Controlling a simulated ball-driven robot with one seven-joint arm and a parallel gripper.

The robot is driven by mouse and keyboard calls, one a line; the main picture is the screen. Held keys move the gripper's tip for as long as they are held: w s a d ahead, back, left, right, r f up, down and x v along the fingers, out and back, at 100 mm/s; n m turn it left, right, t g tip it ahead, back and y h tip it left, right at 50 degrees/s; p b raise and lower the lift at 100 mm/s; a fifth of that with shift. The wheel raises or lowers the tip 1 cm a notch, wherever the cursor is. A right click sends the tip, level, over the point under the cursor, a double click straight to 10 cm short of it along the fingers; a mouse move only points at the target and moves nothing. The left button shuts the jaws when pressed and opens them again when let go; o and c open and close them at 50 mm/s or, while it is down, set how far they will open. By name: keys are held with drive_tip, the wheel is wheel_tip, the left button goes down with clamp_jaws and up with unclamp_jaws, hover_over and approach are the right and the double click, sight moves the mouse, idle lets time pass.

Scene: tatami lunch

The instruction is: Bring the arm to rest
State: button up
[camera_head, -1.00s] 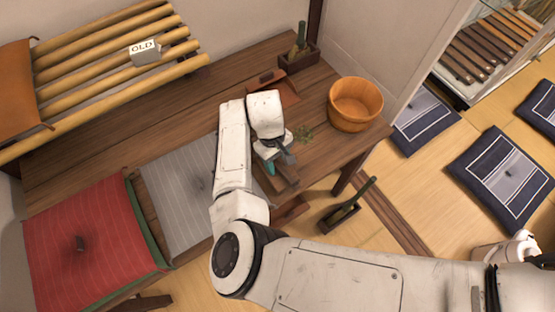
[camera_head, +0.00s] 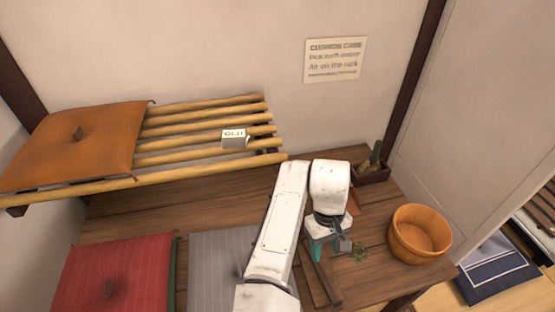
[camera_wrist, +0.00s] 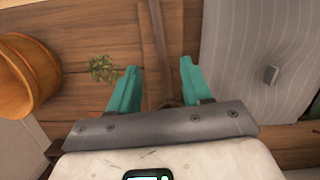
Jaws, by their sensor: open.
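My gripper (camera_head: 325,250) is at the end of my white arm, above the wooden bench (camera_head: 120,222). In the wrist view its two teal fingers (camera_wrist: 160,78) are spread apart with nothing between them. A dark wooden bar (camera_wrist: 156,40) lies beyond and below the fingers. The green sprig (camera_wrist: 103,68) lies on the bench just left of the fingers in that view, apart from them. The grey striped cushion (camera_wrist: 262,60) is to the right of the fingers there, also apart.
A wooden bucket (camera_head: 420,234) stands right of my gripper, with a small planter (camera_head: 372,172) behind. A red cushion (camera_head: 115,275) lies front left. A wall sign (camera_head: 334,60) hangs above.

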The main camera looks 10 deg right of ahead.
drive_tip(key=s+d+r+m+t+h, duration=0.1)
drive_tip(key=s+d+m+t+h, duration=0.15)
drive_tip(key=d, duration=0.85)
drive_tip(key=s+d+r+m+t+h, duration=0.15)
drive_tip(key=s+d, duration=0.25)
drive_tip(key=d, duration=0.6)
drive_tip(key=s+a+f+n+y, duration=0.1)
drive_tip(key=s+a+f+y, duration=0.1)
drive_tip(key=s+a, duration=0.5)
drive_tip(key=s+a+f+n+y, duration=0.1)
drive_tip(key=s+a+f, duration=0.4)
drive_tip(key=s, duration=0.6)
drive_tip(key=shift+a+g+y, duration=0.3)
drive_tip(key=shift+a+y, duration=0.2)
drive_tip(key=shift+a, duration=0.35)
drive_tip(key=shift+c, duration=0.3)
drive_tip(key=shift+c, duration=0.3)
